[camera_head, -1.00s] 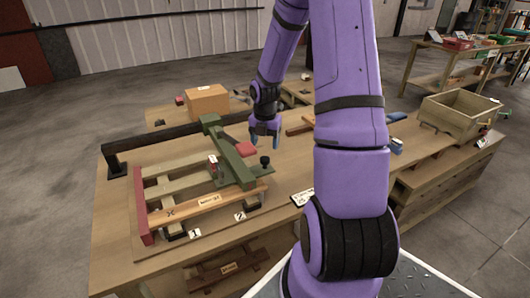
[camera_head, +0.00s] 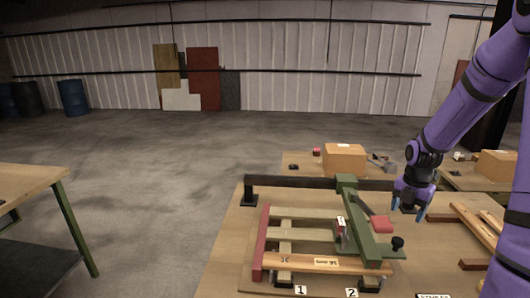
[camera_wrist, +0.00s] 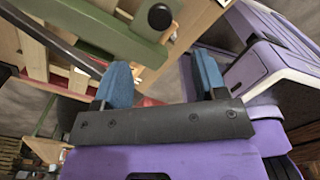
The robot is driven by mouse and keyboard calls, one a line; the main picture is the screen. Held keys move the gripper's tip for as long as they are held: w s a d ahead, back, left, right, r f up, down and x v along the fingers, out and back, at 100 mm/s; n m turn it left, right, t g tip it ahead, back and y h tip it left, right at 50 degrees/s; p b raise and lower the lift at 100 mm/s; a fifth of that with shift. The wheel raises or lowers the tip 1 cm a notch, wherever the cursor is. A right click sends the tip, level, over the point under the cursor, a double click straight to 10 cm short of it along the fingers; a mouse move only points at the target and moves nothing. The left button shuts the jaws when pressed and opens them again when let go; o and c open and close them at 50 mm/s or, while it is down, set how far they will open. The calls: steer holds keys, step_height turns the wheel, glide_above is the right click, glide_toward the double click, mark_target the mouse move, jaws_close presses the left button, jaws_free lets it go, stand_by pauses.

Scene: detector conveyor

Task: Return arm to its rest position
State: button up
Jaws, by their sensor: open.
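My gripper (camera_head: 408,207) hangs at the end of my purple arm, just right of the wooden jig on the workbench in the head view. In the wrist view its two blue fingertips (camera_wrist: 162,82) stand wide apart with nothing between them. The jig's green beam (camera_head: 362,222) with a red pad (camera_head: 381,224) and black knob is close to the left of my gripper. The green beam (camera_wrist: 85,25) also crosses the upper left of the wrist view. I cannot tell the exact gap between gripper and beam.
A black rail (camera_head: 300,182) runs along the jig's back. A cardboard box (camera_head: 344,156) stands behind it. Wooden pieces (camera_head: 478,228) lie right of my gripper. Another table (camera_head: 30,180) stands at far left, with open floor between it and the workbench.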

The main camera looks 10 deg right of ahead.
steer(key=s+a+r+m+t+h, duration=0.1)
steer(key=s+a+r+m, duration=0.2)
steer(key=a+r+m, duration=0.35)
steer(key=s+a+r+m+t+h, duration=0.1)
steer(key=s+a+r+m, duration=0.25)
steer(key=a+r, duration=0.55)
steer(key=s+a+r+m+t+y, duration=0.1)
steer(key=s+a+r+m, duration=0.3)
steer(key=s+m, duration=0.2)
steer(key=s+a+r+m+t+y, duration=0.1)
steer(key=s+a+r+m+t, duration=0.1)
steer(key=s+a+r+m, duration=0.2)
steer(key=s+r+m, duration=0.1)
steer(key=s+m, duration=0.2)
steer(key=s, duration=0.1)
steer(key=shift+s+r, duration=0.3)
